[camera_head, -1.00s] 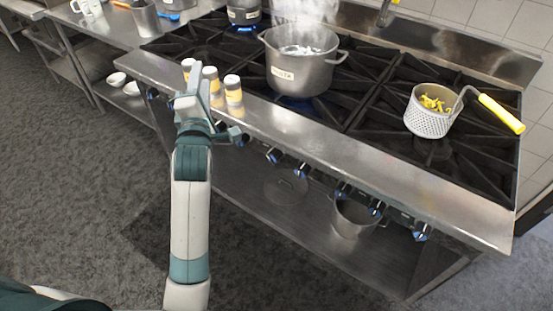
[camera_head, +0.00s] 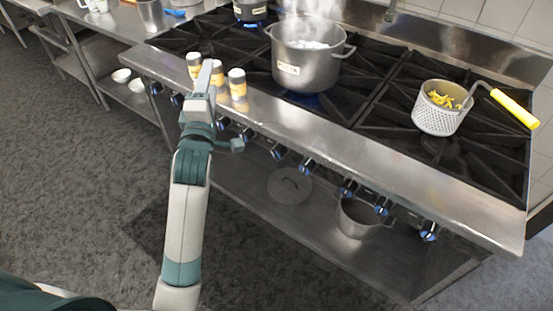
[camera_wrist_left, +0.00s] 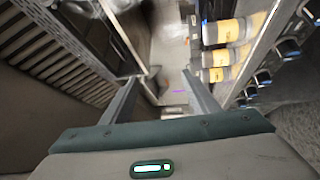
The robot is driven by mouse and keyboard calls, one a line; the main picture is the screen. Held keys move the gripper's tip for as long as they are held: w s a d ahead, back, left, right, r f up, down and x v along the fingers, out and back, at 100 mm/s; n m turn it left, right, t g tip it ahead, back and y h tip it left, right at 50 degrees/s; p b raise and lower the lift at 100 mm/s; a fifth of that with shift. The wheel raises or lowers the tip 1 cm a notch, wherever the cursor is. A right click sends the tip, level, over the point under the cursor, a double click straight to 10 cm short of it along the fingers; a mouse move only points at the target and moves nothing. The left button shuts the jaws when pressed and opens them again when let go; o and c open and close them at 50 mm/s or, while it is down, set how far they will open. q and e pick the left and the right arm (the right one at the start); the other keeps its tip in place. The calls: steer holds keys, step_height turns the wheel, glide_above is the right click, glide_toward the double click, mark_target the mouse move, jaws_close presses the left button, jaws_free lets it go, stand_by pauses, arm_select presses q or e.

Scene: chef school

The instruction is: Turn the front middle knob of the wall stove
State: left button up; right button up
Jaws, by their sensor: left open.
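The wall stove (camera_head: 420,175) has a row of dark knobs with blue-lit edges along its front. Knobs near the middle (camera_head: 279,152) (camera_head: 306,165) are in clear view; I cannot tell which one is exactly the front middle. My left gripper (camera_head: 204,82) is at the stove's front edge, beside the shakers and left of those middle knobs, touching no knob that I can see. In the left wrist view the left gripper (camera_wrist_left: 160,78) has its fingers apart with nothing between them, and some stove knobs (camera_wrist_left: 289,48) show at the right. My right gripper is not in view.
Several yellow-and-white shakers (camera_head: 237,84) stand on the front ledge close to my left gripper. A steaming pot (camera_head: 306,65) and a perforated pasta basket (camera_head: 438,120) with a yellow handle sit on the burners. A lower shelf holds a pot (camera_head: 360,220). Floor in front is clear.

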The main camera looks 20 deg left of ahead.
arm_select(q)
step_height(320, 180, down, 7)
steer(key=s+d+m+h+b, duration=0.1)
steer(key=d+m+h+b, duration=0.1)
steer(key=m+b, duration=0.35)
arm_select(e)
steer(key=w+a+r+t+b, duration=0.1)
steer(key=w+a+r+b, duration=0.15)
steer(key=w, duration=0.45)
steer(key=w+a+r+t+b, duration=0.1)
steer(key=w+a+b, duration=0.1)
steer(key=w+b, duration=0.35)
arm_select(q)
steer(key=m+g+h+b, duration=0.2)
steer(key=m+h+b, duration=0.65)
steer(key=m, duration=1.15)
glide_toward(275, 157)
steer(key=v, duration=0.6)
steer(key=shift+a+h, duration=0.35)
steer(key=shift+a, duration=0.05)
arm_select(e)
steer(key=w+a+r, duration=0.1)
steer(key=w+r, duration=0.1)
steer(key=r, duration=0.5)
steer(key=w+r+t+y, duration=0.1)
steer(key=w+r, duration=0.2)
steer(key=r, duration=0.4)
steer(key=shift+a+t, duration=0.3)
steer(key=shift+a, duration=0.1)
